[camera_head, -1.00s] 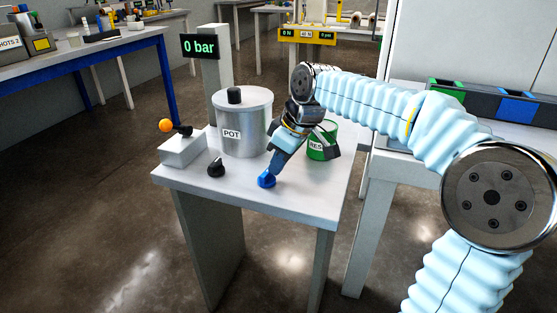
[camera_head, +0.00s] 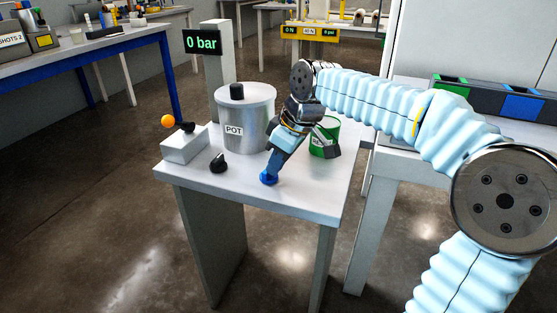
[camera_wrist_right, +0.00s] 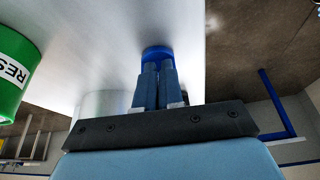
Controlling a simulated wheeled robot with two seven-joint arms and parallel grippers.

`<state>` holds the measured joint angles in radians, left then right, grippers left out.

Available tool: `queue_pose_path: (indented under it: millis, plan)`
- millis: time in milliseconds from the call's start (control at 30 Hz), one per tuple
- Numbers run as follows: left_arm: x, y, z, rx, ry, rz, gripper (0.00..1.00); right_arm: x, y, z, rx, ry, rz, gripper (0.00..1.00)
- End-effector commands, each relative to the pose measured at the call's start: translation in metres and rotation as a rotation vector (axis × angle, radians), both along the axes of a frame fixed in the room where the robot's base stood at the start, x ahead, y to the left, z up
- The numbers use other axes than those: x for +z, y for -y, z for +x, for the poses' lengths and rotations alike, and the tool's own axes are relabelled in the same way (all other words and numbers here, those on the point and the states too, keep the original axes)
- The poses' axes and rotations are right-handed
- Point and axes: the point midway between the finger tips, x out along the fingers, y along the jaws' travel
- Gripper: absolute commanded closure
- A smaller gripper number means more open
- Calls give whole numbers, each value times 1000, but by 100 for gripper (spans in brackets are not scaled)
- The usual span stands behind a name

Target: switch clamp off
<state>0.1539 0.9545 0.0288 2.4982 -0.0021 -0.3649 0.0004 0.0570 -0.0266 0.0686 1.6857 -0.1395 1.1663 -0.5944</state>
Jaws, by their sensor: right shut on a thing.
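A small blue knob (camera_head: 268,179) stands near the front edge of the white table (camera_head: 300,202). My right gripper (camera_head: 272,167) reaches down to it from above and is shut on it. In the right wrist view the two blue fingers (camera_wrist_right: 158,82) are close together on the blue knob (camera_wrist_right: 157,53), whose base shows beyond the tips. The fingers hide much of the knob, so I cannot tell which way it is turned. No label for the clamp is readable. My left gripper is out of view.
On the same table are a black knob (camera_head: 218,163), a metal pot (camera_head: 247,112), a green RES container (camera_head: 322,151) beside my right wrist, and a grey box (camera_head: 184,147) with an orange-tipped lever (camera_head: 168,121). A display (camera_head: 202,42) reads 0 bar.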

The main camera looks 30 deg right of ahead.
Motion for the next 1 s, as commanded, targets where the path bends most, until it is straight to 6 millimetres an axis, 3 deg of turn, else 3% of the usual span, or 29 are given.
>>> queue_pose_path:
  millis: [167, 700, 1000]
  plan:
    - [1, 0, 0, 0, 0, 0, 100, 6, -1, -3, 6, -9, 3, 100]
    - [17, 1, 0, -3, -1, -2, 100, 111, 24, -37, 0, 2, 1, 100]
    - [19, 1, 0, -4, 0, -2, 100, 128, 29, -44, 0, 1, 1, 100]
